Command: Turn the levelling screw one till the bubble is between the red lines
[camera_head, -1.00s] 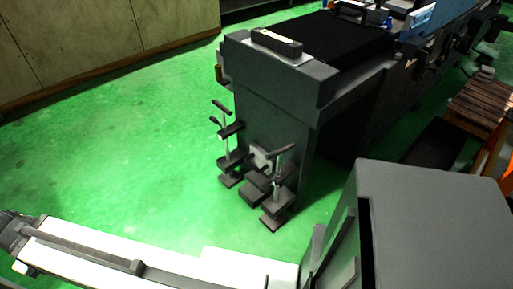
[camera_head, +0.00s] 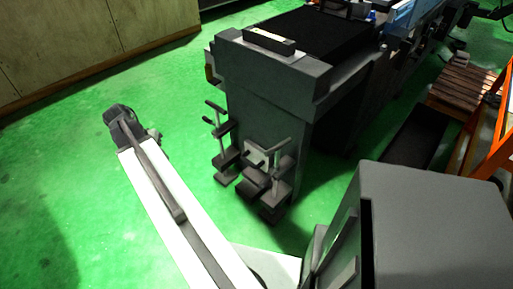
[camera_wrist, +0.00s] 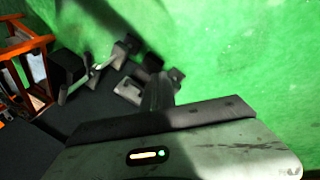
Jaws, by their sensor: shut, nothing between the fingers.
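The grinder (camera_head: 262,105) stands on the green floor, with two T-handled levelling screws at its foot: a left one (camera_head: 222,140) and a right one (camera_head: 280,165). I cannot tell which is screw one. A level (camera_head: 268,41) lies on top of the grinder; its bubble is too small to read. My gripper (camera_wrist: 158,85) is shut and empty, with its dark fingers pointing towards the screw feet in the wrist view. A screw handle (camera_wrist: 92,74) lies to their left there, apart from them. In the head view my arm's end is left of both screws; the fingers are indistinct.
A grey box-shaped body (camera_head: 440,225) fills the lower right. An orange frame (camera_head: 490,130) with wooden slats stands at the right, and also shows in the wrist view (camera_wrist: 22,45). A wooden wall (camera_head: 80,45) is at back left. The floor left of the grinder is clear.

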